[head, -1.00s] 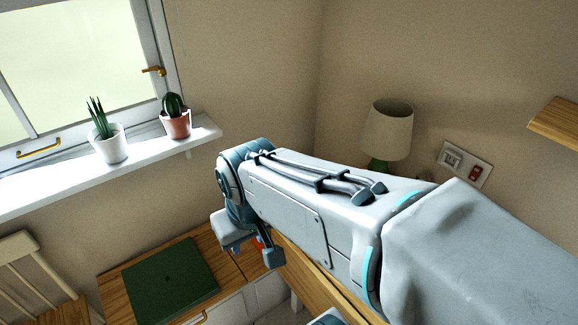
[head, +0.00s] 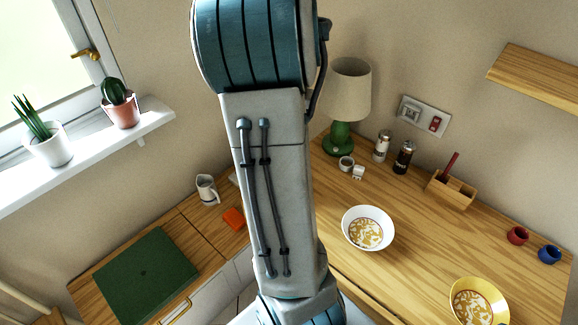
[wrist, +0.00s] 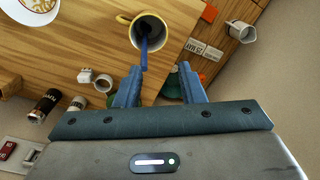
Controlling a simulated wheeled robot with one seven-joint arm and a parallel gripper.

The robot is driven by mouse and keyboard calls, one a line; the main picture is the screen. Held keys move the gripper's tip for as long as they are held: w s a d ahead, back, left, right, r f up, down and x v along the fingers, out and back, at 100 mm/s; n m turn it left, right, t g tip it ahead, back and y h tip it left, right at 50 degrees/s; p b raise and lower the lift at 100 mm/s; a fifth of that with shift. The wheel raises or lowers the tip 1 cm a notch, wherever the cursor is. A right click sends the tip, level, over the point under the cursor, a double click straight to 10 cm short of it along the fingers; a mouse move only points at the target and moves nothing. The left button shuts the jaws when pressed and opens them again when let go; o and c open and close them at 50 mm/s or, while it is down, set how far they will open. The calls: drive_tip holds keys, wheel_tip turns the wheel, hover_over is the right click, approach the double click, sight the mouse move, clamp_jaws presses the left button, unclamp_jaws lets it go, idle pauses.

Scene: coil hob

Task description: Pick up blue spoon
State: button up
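The blue spoon (wrist: 144,42) stands in a yellow-handled mug (wrist: 125,19) in the wrist view, its handle sticking out over the rim toward my gripper. My gripper (wrist: 160,67) is open, with nothing between its fingers. The handle's end shows close to the left fingertip; I cannot tell whether they touch. The spoon's lower end is hidden in the dark inside of the mug. In the head view my arm covers the middle of the picture, and neither the spoon, the mug nor my gripper shows there.
On the wooden counter are a white bowl (head: 346,222), a yellow-rimmed bowl (head: 500,297), a wooden caddy (head: 460,192), two shakers, and a green lamp (head: 341,138). Small red and blue pots stand at right. A white jug (head: 207,190) and orange item (head: 233,219) are left of my arm.

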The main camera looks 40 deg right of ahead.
drive_tip(key=shift+m, duration=0.6)
drive_tip(key=d+f, duration=0.1)
drive_tip(key=f, duration=0.1)
drive_tip(key=d+f, duration=0.2)
drive_tip(key=f, duration=0.1)
drive_tip(key=d+f, duration=0.1)
drive_tip(key=f, duration=0.2)
drive_tip(key=shift+s+d+f, duration=0.2)
drive_tip(key=shift+s, duration=0.15)
drive_tip(key=shift+w+f+p, duration=0.2)
drive_tip(key=shift+f, duration=1.4)
drive_tip(key=shift+w+f+p, duration=0.15)
drive_tip(key=shift+f, duration=1.4)
clamp_jaws()
